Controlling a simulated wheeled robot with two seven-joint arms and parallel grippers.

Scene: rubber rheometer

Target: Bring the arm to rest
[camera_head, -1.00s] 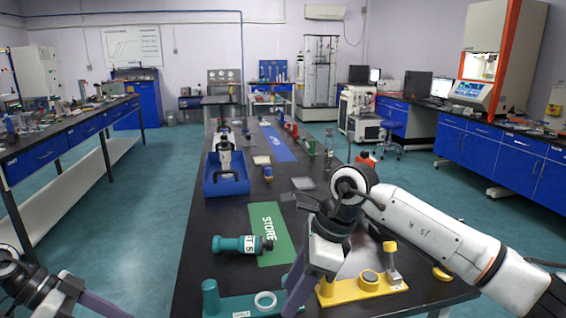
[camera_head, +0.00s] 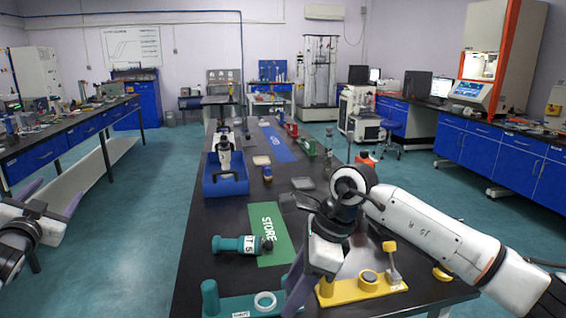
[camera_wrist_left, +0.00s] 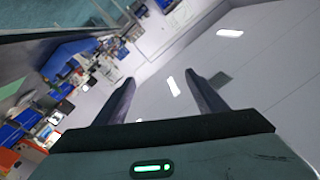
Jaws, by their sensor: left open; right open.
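My left gripper (camera_head: 55,193) is at the left edge of the head view, over the floor and clear of the table. It is open and empty, its two fingers pointing up. In the left wrist view its fingers (camera_wrist_left: 160,90) are spread with only the ceiling and far room between them. My right gripper (camera_head: 298,285) hangs over the near part of the black table, close to the yellow fixture (camera_head: 365,287) and the teal fixture (camera_head: 243,306). Its fingers point down and are partly hidden by its own body.
A blue tray (camera_head: 213,187) with a white and black item stands farther back. A side bench (camera_head: 62,131) runs along the left. Open floor (camera_head: 125,220) lies between bench and table.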

